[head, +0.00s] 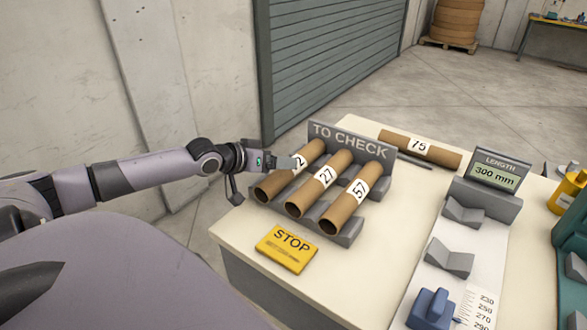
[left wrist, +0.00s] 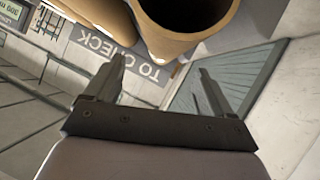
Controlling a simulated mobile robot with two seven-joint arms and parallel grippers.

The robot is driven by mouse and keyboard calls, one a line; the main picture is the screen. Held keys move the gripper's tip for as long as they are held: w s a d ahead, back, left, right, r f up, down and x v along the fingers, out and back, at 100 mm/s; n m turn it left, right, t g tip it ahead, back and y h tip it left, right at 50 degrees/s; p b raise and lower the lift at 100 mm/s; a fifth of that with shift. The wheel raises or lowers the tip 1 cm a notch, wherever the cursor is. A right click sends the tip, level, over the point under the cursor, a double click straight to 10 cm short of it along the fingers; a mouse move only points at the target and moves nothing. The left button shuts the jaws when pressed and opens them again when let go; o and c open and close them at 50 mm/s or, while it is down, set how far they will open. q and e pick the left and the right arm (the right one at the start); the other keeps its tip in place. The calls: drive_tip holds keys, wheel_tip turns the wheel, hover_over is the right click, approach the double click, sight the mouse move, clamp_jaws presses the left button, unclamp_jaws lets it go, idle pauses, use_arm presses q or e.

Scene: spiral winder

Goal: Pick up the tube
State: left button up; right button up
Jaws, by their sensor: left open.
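Three brown cardboard tubes lie side by side, tilted, in a grey rack marked TO CHECK (head: 350,141): a left tube (head: 272,187) with a partly hidden label, a middle tube (head: 306,197) and a right tube (head: 340,211). A fourth tube (head: 447,157), labelled 75, lies on the table behind the rack. My left gripper (head: 292,163) is at the left side of the left tube, partly over its label. In the left wrist view, its two fingers (left wrist: 163,80) are apart with nothing between them, and a tube's open end (left wrist: 187,28) shows just beyond. My right gripper is out of view.
A yellow STOP block (head: 287,248) lies on the table (head: 385,250) in front of the rack. A length gauge (head: 494,175) reading 300 mm, with grey cradles and a blue slider (head: 433,308), stands at right. Bare table lies between.

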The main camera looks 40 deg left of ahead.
use_arm(q)
drive_tip(key=shift+f+b+x, duration=0.25)
drive_tip(key=shift+b+x, duration=0.05)
drive_tip(key=shift+x, duration=2.35)
drive_tip(key=shift+s+a, duration=0.1)
drive_tip(key=shift+a, duration=0.1)
drive_tip(key=c, duration=1.1)
